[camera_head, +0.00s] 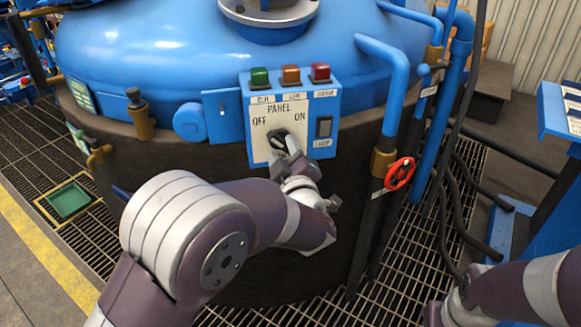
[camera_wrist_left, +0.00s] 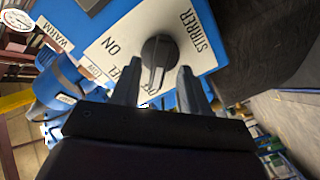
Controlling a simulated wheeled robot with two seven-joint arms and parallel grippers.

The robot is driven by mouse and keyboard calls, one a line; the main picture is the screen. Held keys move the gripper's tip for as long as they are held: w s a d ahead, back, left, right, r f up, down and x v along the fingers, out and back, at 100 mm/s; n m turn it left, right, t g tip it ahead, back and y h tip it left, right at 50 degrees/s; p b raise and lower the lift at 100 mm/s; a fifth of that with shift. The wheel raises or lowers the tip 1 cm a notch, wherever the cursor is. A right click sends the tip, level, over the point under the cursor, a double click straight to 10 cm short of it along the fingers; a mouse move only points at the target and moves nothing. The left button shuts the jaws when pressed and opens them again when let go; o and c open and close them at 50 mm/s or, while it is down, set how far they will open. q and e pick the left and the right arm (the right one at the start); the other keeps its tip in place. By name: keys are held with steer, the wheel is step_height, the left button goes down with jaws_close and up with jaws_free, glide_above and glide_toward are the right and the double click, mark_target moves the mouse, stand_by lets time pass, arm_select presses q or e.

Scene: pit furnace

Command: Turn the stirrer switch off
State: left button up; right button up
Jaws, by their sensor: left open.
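The stirrer switch is a black rotary knob (camera_head: 279,141) on a white plate marked OFF at left and ON at right, on the front of a blue control panel (camera_head: 326,93). The wrist view shows the knob (camera_wrist_left: 157,58) close up, with the STIRRER and ON labels beside it. My left gripper (camera_head: 291,148) is at the knob and hides its lower part in the head view. In the wrist view its open fingers (camera_wrist_left: 158,88) stand either side of the knob's bar; contact cannot be told. My right gripper (camera_head: 436,315) shows only partly at the bottom right.
Green (camera_head: 259,78), amber (camera_head: 290,75) and red (camera_head: 320,73) lamps top the panel, with a black rocker switch (camera_head: 324,127) at its right. A blue pipe (camera_head: 396,80) and red valve wheel (camera_head: 399,173) stand right of it. The panel is mounted against a large vessel (camera_head: 130,50).

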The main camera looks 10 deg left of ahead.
arm_select(q)
steer(key=p+v, duration=0.1)
steer(key=v, duration=0.9)
steer(key=shift+s+d, duration=0.1)
